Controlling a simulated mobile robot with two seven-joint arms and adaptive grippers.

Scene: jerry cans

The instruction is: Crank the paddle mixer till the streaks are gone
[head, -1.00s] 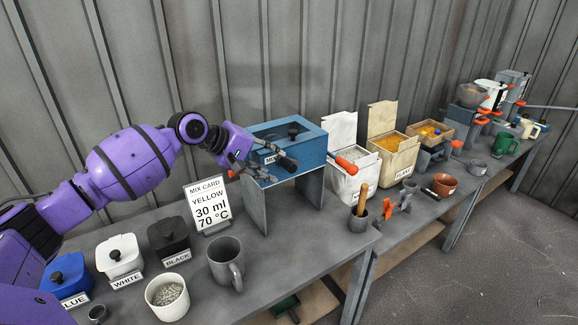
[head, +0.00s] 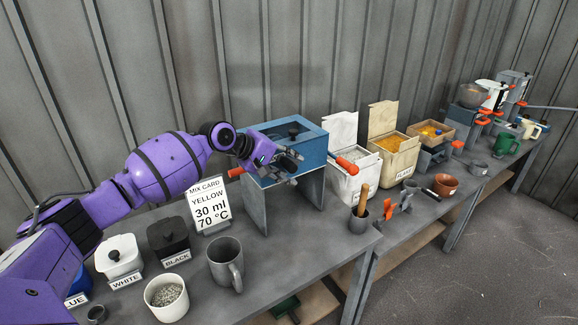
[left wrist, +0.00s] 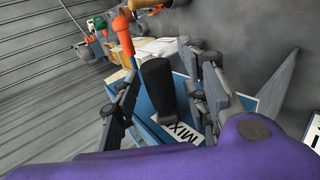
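The blue mixer box (head: 310,147) with a black knob on top stands on a grey metal stand. My left gripper (head: 285,160) is at the front of the box. In the left wrist view a black cylindrical grip (left wrist: 158,88) lies between the two fingers of my left gripper (left wrist: 168,95). The fingers are apart, and a gap shows beside the grip. The inside of the mixer and any streaks are hidden. My right gripper is not in view.
A mix card (head: 209,205) reads yellow, 30 ml, 70 °C. An orange handle (head: 346,164) juts out by the white bin.

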